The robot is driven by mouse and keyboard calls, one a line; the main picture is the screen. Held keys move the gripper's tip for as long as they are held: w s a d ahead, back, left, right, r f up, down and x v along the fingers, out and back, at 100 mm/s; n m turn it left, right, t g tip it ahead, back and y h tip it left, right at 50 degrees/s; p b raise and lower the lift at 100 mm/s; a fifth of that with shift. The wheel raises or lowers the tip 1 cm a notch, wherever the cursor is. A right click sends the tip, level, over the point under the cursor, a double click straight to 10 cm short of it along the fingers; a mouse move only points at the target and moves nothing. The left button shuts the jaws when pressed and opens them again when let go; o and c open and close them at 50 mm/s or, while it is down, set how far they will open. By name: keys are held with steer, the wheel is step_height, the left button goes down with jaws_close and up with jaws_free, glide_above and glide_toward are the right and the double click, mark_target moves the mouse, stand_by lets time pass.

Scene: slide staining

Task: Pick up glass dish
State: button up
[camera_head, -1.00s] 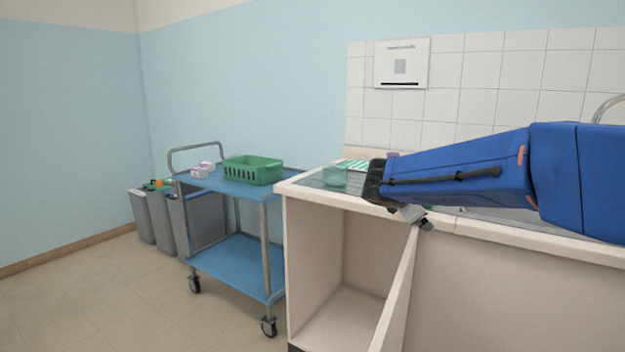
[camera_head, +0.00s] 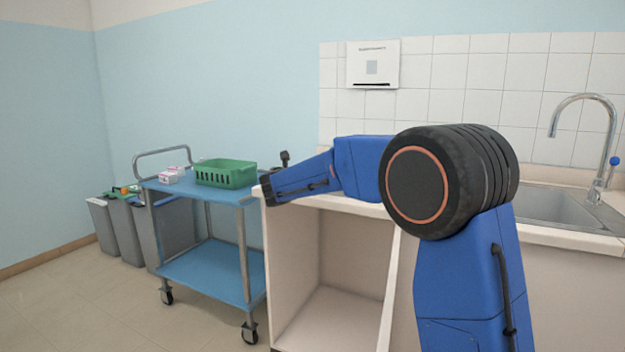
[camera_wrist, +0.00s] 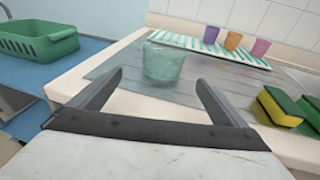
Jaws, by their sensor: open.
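The glass dish (camera_wrist: 163,64) is a clear, greenish round vessel. It stands upright on a grey sheet on the counter in the wrist view. My gripper (camera_wrist: 158,80) is open, with one finger to the left and one to the right in front of the dish. The dish is beyond the fingertips, roughly centred between them, and nothing is held. In the head view my arm covers the place where the dish stands, so the dish is hidden there.
A striped green and white mat (camera_wrist: 205,47) behind the dish bears coloured cups (camera_wrist: 233,41). Sponges (camera_wrist: 277,107) lie at the right. A blue trolley (camera_head: 205,272) with a green basket (camera_head: 226,173) stands left of the counter. A sink (camera_head: 560,206) is at the right.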

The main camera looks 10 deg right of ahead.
steer(key=x, duration=0.7)
steer(key=shift+d+r+x, duration=0.1)
steer(key=shift+d+x, duration=0.05)
steer(key=shift+x, duration=1.35)
steer(key=shift+d+r+x, duration=0.1)
steer(key=shift+x, duration=1.4)
steer(key=shift+c, duration=0.3)
steer(key=c, duration=1.2)
steer(key=shift+r, duration=0.2)
steer(key=shift+s+r, duration=0.1)
steer(key=shift+r, duration=4.6)
